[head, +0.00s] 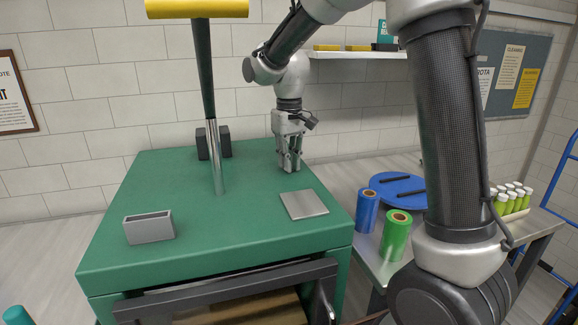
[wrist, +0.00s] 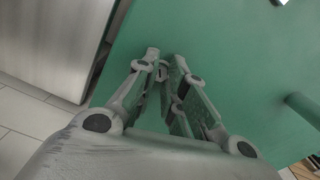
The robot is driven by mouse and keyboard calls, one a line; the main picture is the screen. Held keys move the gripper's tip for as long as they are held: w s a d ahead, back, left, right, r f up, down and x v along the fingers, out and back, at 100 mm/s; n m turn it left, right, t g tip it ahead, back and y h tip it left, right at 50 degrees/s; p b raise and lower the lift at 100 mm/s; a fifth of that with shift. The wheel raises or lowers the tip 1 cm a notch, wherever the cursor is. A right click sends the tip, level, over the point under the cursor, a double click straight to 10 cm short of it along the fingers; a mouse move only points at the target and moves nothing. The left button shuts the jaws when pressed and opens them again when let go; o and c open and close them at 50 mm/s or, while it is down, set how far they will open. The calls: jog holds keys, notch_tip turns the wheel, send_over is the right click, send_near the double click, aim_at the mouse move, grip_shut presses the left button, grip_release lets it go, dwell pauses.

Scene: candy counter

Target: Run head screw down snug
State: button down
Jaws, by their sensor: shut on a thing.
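The green machine (head: 240,235) has a flat top, and its green surface fills much of the wrist view (wrist: 230,60). My gripper (head: 289,167) points down at the back right of this top. In the wrist view its fingers (wrist: 163,72) are close together on a small greyish piece, which I take to be the head screw (wrist: 162,74). The fingers hide most of it, so I cannot tell how far down it sits.
A steel post with a dark shaft and yellow crossbar (head: 197,8) rises from the top, left of my gripper. A grey open box (head: 149,228) and a flat metal plate (head: 304,204) lie nearer. Blue (head: 367,210) and green (head: 395,235) rolls stand right.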

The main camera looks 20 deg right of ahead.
jog(key=shift+m, duration=0.6)
jog(key=shift+m, duration=1.7)
jog(key=m, duration=0.3)
jog(key=c, duration=1.7)
grip_release()
